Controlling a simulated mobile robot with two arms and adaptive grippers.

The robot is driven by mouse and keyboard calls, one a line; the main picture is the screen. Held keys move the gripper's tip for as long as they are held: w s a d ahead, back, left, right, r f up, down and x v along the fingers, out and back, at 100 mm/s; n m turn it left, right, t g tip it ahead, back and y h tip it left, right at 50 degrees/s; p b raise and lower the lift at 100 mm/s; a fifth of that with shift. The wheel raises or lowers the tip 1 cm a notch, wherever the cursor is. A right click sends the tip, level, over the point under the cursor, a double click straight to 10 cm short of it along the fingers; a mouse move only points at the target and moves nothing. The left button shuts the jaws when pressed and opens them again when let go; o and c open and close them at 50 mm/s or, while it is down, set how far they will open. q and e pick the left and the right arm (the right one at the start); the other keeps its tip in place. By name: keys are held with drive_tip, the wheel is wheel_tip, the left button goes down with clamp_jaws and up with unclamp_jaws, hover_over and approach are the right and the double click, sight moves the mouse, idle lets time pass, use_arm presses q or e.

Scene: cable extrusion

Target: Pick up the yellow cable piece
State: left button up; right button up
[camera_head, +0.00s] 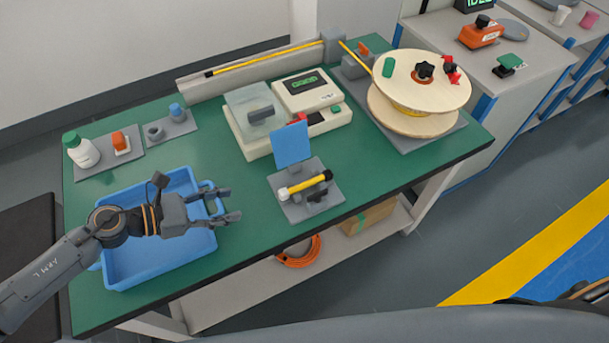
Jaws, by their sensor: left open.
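A short yellow cable piece (307,185) rests across a small grey fixture (290,209) near the middle of the green table. Its left end meets a small white part, and a dark part stands at its right end. A blue upright plate (291,146) rises just behind it. My left gripper (236,204) is open and empty above the right side of a blue tray (120,278). Its fingers point right, toward the cable piece, with a clear gap between them. My right gripper does not show.
A longer yellow cable (265,57) runs along a grey channel at the back. A beige machine (310,98) with a display stands behind the fixture. A wooden spool (425,82) stands at the right. The table front is clear.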

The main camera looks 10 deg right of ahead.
use_arm(q)
drive_tip(key=p, duration=0.2)
approach(279, 193)
drive_tip(key=x, duration=0.3)
drive_tip(key=shift+s+r, duration=0.1)
drive_tip(key=shift+s, duration=0.05)
drive_tip(key=shift+d, duration=0.35)
drive_tip(key=shift+w+d+f, duration=0.25)
drive_tip(key=shift+d+f, duration=0.15)
drive_tip(key=shift+d, duration=0.05)
drive_tip(key=p+x, duration=0.1)
drive_tip(key=x, duration=0.2)
drive_tip(key=shift+w+d+f, duration=0.1)
drive_tip(key=shift+w+d, duration=0.1)
drive_tip(key=shift+w, duration=0.05)
drive_tip(key=shift+w+d+f, duration=0.15)
drive_tip(key=shift+d+f, duration=0.15)
drive_tip(key=shift+d, duration=0.15)
clamp_jaws()
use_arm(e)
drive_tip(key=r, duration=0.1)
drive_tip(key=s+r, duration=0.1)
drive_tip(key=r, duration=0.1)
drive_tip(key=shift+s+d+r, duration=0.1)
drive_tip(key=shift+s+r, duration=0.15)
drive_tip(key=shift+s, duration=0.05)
